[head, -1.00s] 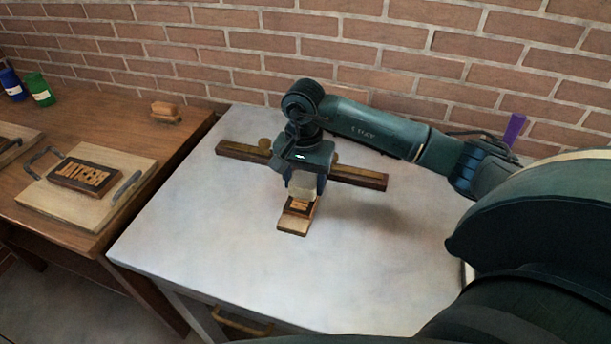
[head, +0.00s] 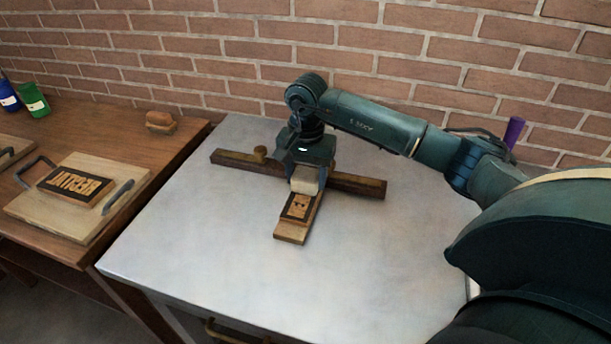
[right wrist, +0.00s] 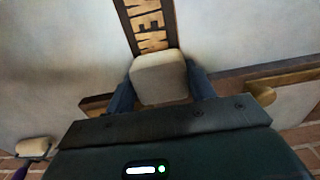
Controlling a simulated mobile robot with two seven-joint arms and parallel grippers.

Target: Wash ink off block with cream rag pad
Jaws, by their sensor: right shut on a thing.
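My right gripper (head: 308,172) is shut on the cream rag pad (head: 305,186). The pad also shows between the fingers in the right wrist view (right wrist: 159,78). The block (head: 300,207) has a dark face with light raised letters and lies on a narrow wooden board (head: 290,235) on the pale table. The letters show in the right wrist view (right wrist: 150,32). The pad is at the far end of the visible lettering and hides part of the block; whether it touches the face I cannot tell. My left gripper is not in view.
On the brown table at left are a board (head: 72,224) with handles bearing a lettered block (head: 77,186), a wooden-backed brush (head: 160,122) and bottles (head: 33,100). The pale table's front is clear.

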